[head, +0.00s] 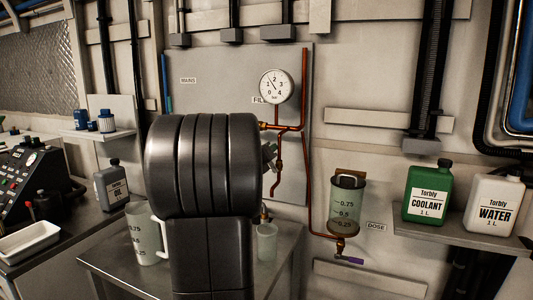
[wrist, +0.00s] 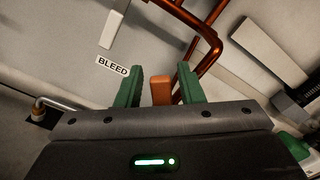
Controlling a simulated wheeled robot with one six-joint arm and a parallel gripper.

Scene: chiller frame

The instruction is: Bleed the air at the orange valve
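In the wrist view the orange valve handle (wrist: 161,91) stands between the two green fingers of my gripper (wrist: 160,72). A narrow gap shows on each side of the handle, so the fingers are open around it and not clamped. A "BLEED" label (wrist: 112,66) is on the wall just left of the left finger. In the head view my gripper (head: 270,156) shows only in part beside the copper pipe, and my dark arm hides the orange valve.
A pressure gauge (head: 276,86) sits on the panel above copper pipes (head: 304,120). A dosing vessel (head: 346,205) hangs to the right. A jug (head: 145,235) and a small cup (head: 267,243) stand on the metal table. Coolant (head: 426,192) and water (head: 492,204) bottles stand on the right shelf.

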